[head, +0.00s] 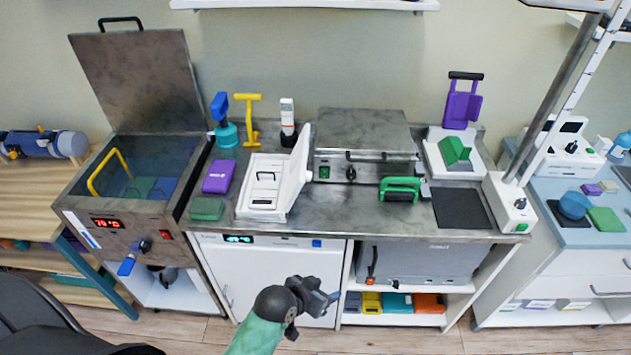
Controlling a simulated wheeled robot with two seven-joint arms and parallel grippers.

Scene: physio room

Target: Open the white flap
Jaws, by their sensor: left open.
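A white box (258,212) sits on the steel counter, left of centre. Its white flap (299,172) stands raised along the box's right side, leaning slightly right, so the inside with a small handled part shows. Below the counter is a white front panel (265,270) with a lit display; it looks closed. My left gripper (331,298) is open and empty, in front of this panel's lower right part, well below and apart from the white flap. My right gripper is not in view.
A steel bath (130,225) with a raised lid stands at left. A steel press (365,140) with a green handle (400,188) is right of the box. Purple (219,176) and green (207,209) blocks lie left of it. A low shelf (400,320) holds coloured packs.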

